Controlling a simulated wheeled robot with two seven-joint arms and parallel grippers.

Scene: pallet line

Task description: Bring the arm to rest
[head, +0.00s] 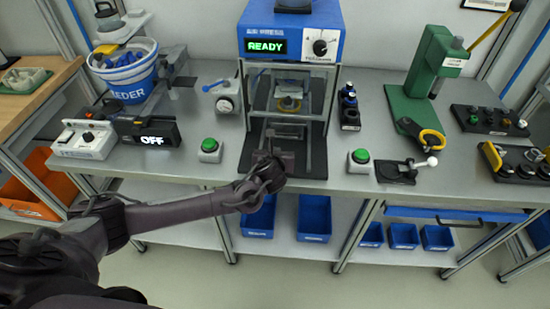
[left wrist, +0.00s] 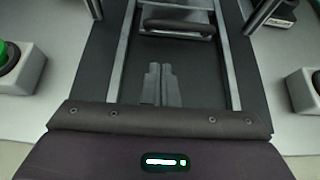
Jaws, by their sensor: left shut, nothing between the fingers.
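My left arm reaches in from the left in the head view. Its gripper (head: 283,160) is over the front of the black base of the bench machine (head: 290,45), whose display reads READY. In the left wrist view the two fingers (left wrist: 159,84) lie side by side, shut with nothing between them. They point toward a drawer-like slide with a dark bar handle (left wrist: 180,28) between two metal rails. I cannot tell whether the fingers touch the base. My right gripper is not in view.
Green push buttons stand left (head: 209,150) and right (head: 360,160) of the machine. A blue bucket (head: 125,75), a box reading OFF (head: 148,132) and a green lever press (head: 425,75) stand on the grey bench. Blue bins (head: 314,218) sit below. The floor in front is clear.

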